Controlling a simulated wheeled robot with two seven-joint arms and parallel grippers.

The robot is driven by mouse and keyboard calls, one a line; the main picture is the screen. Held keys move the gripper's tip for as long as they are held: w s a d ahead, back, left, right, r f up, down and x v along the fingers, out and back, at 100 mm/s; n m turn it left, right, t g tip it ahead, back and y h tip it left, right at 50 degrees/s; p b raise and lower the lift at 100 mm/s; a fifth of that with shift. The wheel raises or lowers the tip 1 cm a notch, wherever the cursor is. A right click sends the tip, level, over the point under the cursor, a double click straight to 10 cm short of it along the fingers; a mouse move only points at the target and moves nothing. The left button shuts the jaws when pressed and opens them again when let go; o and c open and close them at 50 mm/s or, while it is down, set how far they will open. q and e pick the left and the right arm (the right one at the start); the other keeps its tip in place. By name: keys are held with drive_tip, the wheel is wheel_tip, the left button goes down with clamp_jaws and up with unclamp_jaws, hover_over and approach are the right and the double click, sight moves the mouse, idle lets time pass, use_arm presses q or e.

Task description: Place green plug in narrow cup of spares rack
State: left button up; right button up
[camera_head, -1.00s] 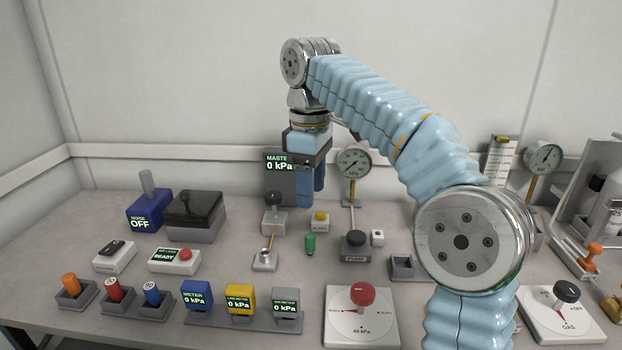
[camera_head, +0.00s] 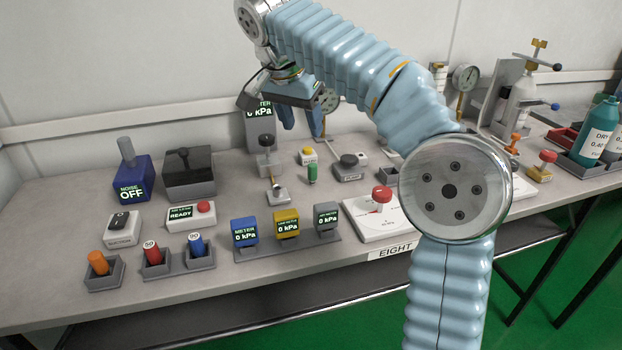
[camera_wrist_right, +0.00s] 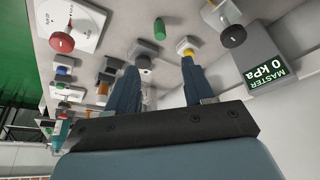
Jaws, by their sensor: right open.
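The green plug (camera_head: 312,173) stands upright on the bench, in front of the yellow-topped button block. It also shows in the right wrist view (camera_wrist_right: 159,28), beyond my fingers and roughly in line with the gap between them. My right gripper (camera_head: 301,122) is open and empty, raised above the bench behind the plug in the head view. Its two blue fingers also show in the wrist view (camera_wrist_right: 159,66). An empty grey holder (camera_head: 387,176) is partly hidden by my right arm; I cannot tell whether it belongs to the spares rack. My left gripper is out of view.
Orange (camera_head: 98,263), red (camera_head: 152,249) and blue (camera_head: 196,244) plugs sit in grey holders at front left. A meter row (camera_head: 286,226) and a red-knob dial plate (camera_head: 372,222) stand near the front edge. The master gauge (camera_head: 258,135) stands behind the plug, left of my gripper.

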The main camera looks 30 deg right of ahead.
drive_tip(key=b, duration=0.1)
hover_over(312, 166)
drive_tip(key=a, duration=0.1)
drive_tip(key=f, duration=0.7)
drive_tip(key=shift+s+a, duration=0.1)
drive_tip(key=shift+s, duration=0.25)
drive_tip(key=x, duration=0.3)
drive_tip(key=b+x, duration=0.1)
drive_tip(key=x, duration=0.1)
drive_tip(key=shift+s+a+f, duration=0.1)
drive_tip(key=shift+a+f, duration=0.2)
drive_tip(key=shift+f, duration=0.05)
clamp_jaws()
drive_tip(key=shift+r, duration=0.1)
